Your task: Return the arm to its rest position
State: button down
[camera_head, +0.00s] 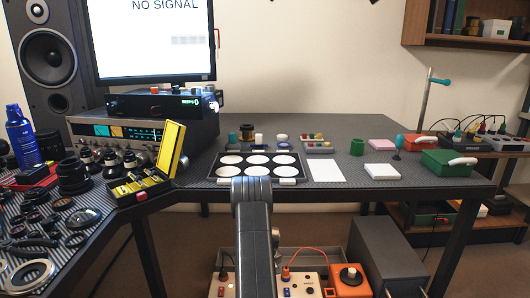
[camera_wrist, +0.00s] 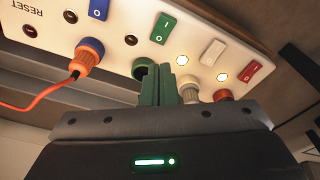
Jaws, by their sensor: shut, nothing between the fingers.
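My arm (camera_head: 254,225) rises from the bottom middle of the head view, in front of the table. My gripper is hidden in that view. In the wrist view my gripper (camera_wrist: 168,82) shows its two narrow greenish fingers close together, shut and empty. The fingertips lie over the lower edge of a cream control panel (camera_wrist: 60,14), near a dark green round socket or plug (camera_wrist: 144,69). I cannot tell whether they touch it.
The panel carries blue (camera_wrist: 98,9), green (camera_wrist: 163,27), white (camera_wrist: 212,52) and red (camera_wrist: 255,72) switches, and an orange plug (camera_wrist: 86,60) with a cable. The table holds a tray with white discs (camera_head: 217,182), a monitor (camera_head: 155,40) and a yellow case (camera_head: 171,150).

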notch_tip(320, 180, down, 7)
jog(key=b, duration=0.2)
jog(key=shift+f+b, duration=0.1)
jog(key=shift+b, duration=0.3)
